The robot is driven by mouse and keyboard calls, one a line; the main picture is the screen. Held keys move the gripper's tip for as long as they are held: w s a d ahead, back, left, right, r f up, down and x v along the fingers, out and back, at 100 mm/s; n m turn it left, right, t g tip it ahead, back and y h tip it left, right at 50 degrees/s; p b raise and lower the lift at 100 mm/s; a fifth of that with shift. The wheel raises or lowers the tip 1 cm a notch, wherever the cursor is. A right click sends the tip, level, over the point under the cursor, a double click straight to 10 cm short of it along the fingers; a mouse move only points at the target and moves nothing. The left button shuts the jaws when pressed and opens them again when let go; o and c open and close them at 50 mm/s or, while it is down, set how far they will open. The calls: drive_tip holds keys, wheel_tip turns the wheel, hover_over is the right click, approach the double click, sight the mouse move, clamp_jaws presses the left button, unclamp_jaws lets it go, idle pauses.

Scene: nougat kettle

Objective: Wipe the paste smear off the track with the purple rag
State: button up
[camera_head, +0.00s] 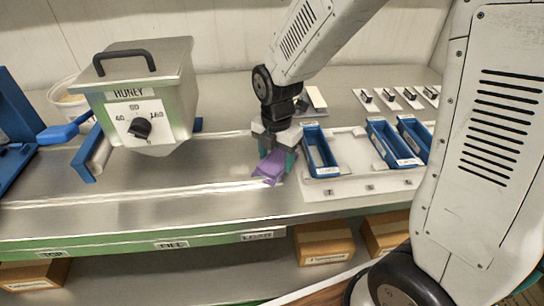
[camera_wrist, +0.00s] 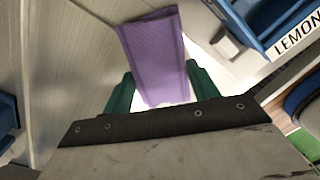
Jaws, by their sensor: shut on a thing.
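The purple rag (camera_head: 269,167) is held in my gripper (camera_head: 276,160) over the steel bench, at the left edge of the white tray board. In the wrist view the rag (camera_wrist: 156,55) hangs between the two green fingers of my gripper (camera_wrist: 158,90), which are shut on it. The track (camera_head: 150,192) is a pale strip running along the steel bench to the left of the rag. I cannot make out a distinct paste smear on it. I cannot tell whether the rag touches the bench.
A steel honey kettle (camera_head: 140,95) with a dial stands at the left on blue supports. Blue trays (camera_head: 319,152) sit on a white board (camera_head: 345,184) at the right. A blue-handled tool (camera_head: 62,130) lies at the left. Boxes (camera_head: 322,243) stand on the shelf below.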

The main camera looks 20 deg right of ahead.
drive_tip(key=shift+r, duration=4.1)
